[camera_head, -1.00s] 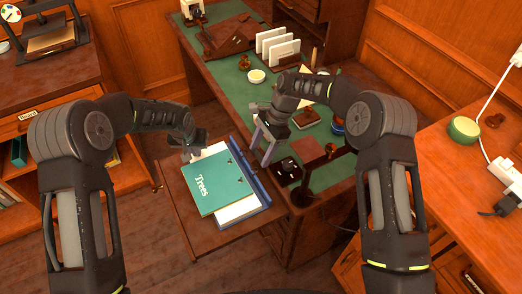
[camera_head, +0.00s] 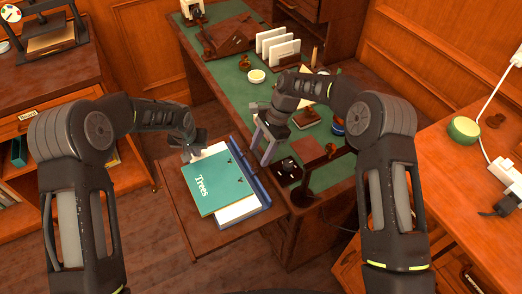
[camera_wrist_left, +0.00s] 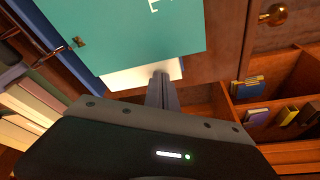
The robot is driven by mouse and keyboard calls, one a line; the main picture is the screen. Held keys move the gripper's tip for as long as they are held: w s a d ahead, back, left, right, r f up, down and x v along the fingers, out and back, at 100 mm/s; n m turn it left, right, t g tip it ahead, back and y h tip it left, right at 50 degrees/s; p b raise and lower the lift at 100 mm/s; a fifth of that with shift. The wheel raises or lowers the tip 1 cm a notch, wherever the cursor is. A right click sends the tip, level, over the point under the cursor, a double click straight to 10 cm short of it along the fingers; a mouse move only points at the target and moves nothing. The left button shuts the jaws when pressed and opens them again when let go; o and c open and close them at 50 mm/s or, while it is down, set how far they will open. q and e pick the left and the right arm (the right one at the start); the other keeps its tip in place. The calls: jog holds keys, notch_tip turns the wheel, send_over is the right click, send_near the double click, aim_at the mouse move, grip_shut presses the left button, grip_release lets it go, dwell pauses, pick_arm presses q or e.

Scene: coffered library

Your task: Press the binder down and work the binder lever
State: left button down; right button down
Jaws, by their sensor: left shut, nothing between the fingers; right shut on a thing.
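The binder lies open on a pull-out shelf (camera_head: 178,203), its blue spine side (camera_head: 250,175) on the right. A teal sheet titled "Trees" (camera_head: 212,185) lies on white paper (camera_head: 240,210) in it. The teal sheet (camera_wrist_left: 130,30) and white paper (camera_wrist_left: 140,74) also show in the left wrist view. My left gripper (camera_head: 187,154) is shut and empty at the far left corner of the papers. Its fingers (camera_wrist_left: 162,85) overlap the white paper's edge; contact is unclear. My right gripper (camera_head: 264,158) is shut at the binder's spine side; its fingers hide the lever.
A dark stand (camera_head: 305,190) is close right of the binder.

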jog(key=shift+s+h, duration=0.2)
jog(key=shift+h, duration=0.1)
jog(key=shift+s+a+r+t+h, duration=0.2)
jog(key=shift+a+r+t+h, duration=0.15)
jog(key=shift+h, duration=0.3)
jog(key=shift+s+a+r+t+h, duration=0.15)
jog(key=shift+a+t+h, duration=0.1)
jog(key=shift+a+h, duration=0.3)
jog(key=shift+s+a+r+t+h, duration=0.25)
jog(key=shift+a+t+h, duration=0.2)
jog(key=shift+h, duration=0.55)
jog(key=shift+s+a+r+t+h, duration=0.3)
jog(key=shift+a+h, duration=0.25)
jog(key=shift+h, duration=0.45)
jog(key=c, duration=0.7)
grip_release()
jog(key=shift+o, duration=0.9)
jog(key=shift+w+a, duration=0.1)
jog(key=shift+r, duration=0.2)
notch_tip(320, 180, up, 10)
